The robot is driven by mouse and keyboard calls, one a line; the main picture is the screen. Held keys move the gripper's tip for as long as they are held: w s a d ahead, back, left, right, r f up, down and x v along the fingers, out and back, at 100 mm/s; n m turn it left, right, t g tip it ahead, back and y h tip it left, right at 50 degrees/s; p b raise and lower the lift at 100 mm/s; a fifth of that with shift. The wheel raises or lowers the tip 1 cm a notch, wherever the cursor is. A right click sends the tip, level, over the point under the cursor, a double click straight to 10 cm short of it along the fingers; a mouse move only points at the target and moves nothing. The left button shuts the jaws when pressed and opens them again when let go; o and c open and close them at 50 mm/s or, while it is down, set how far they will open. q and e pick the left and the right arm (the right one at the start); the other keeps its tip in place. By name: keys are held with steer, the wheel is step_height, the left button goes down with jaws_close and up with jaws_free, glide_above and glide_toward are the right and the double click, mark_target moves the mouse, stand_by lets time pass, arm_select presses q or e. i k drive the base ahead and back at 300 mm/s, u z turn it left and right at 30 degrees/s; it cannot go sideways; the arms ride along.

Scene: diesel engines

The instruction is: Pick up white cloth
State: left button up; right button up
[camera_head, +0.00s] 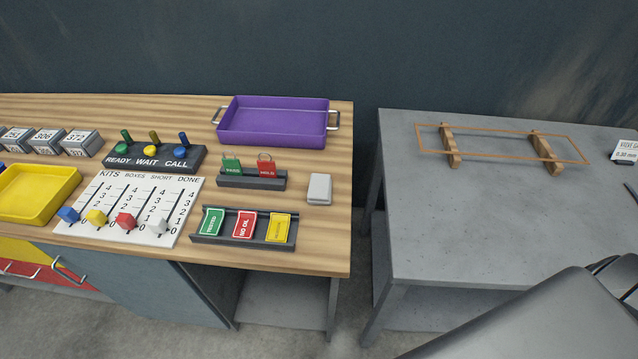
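A small pale white-grey rectangular pad (319,189), which looks like the folded white cloth, lies flat on the wooden workbench (325,235) near its right end. It sits right of the small rack with green and red tags and below the purple tray. Nothing touches it. Neither of my grippers shows in the head view. A large smooth grey shape enters at the lower right; I cannot tell for sure whether it is part of my arm.
A purple tray (275,122), tag racks (243,228), a white kit board (130,208) and a yellow tray (38,193) stand on the bench. A gap separates it from a grey table (460,215) with a thin frame on wooden supports (545,152).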

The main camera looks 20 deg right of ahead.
mark_target(320, 190)
steer(key=k, duration=0.5)
steer(key=u, duration=1.35)
steer(key=i, duration=1.2)
steer(key=z, duration=2.1)
